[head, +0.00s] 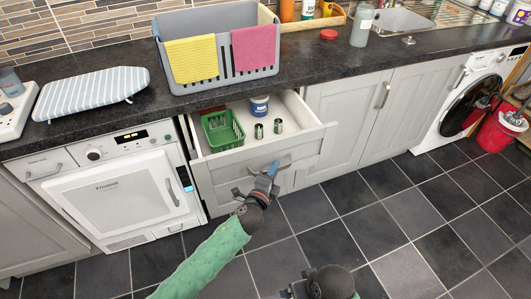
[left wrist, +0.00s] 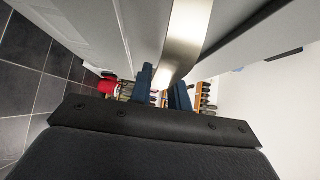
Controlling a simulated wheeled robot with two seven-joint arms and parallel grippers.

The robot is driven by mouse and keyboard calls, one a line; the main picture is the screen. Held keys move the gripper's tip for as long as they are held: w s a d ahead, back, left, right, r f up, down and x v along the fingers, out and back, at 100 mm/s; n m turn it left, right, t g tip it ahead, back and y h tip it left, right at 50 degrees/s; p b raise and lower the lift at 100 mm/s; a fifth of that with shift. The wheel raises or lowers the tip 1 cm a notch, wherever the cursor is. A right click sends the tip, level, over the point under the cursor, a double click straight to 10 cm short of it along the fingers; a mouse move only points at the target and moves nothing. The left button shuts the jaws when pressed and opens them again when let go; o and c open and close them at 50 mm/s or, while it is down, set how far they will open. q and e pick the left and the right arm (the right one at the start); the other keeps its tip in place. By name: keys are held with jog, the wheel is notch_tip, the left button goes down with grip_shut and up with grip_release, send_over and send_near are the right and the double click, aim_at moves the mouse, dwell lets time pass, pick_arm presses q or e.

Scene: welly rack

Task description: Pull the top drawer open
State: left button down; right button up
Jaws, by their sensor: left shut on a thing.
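The top drawer (head: 258,151) stands pulled out from the grey cabinet below the worktop, its inside visible from above. Its metal handle (head: 285,163) is on the front panel. My left gripper (head: 273,170) is shut on this handle. In the left wrist view, the handle (left wrist: 186,35) runs as a wide metal strip between the two blue fingers of the left gripper (left wrist: 163,88). Part of my right arm shows at the bottom edge of the head view, dark and cut off; its finger state is unclear.
The drawer holds a green basket (head: 223,130), a blue and white tub (head: 260,106) and two small cans (head: 278,126). A red bucket (head: 497,135) stands far right. The tiled floor in front is clear.

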pick_arm(q)
jog(key=s+d, duration=0.4)
jog(key=s, duration=0.9)
jog(key=shift+b, duration=0.3)
pick_arm(e)
jog(key=shift+a+f, duration=0.3)
jog(key=shift+f, duration=0.5)
pick_arm(q)
jog(key=shift+d, duration=0.1)
pick_arm(e)
jog(key=shift+r, duration=0.15)
pick_arm(q)
jog(key=c, duration=1.3)
grip_release()
pick_arm(e)
jog(key=shift+w+a+r, duration=0.1)
jog(key=shift+w, duration=0.15)
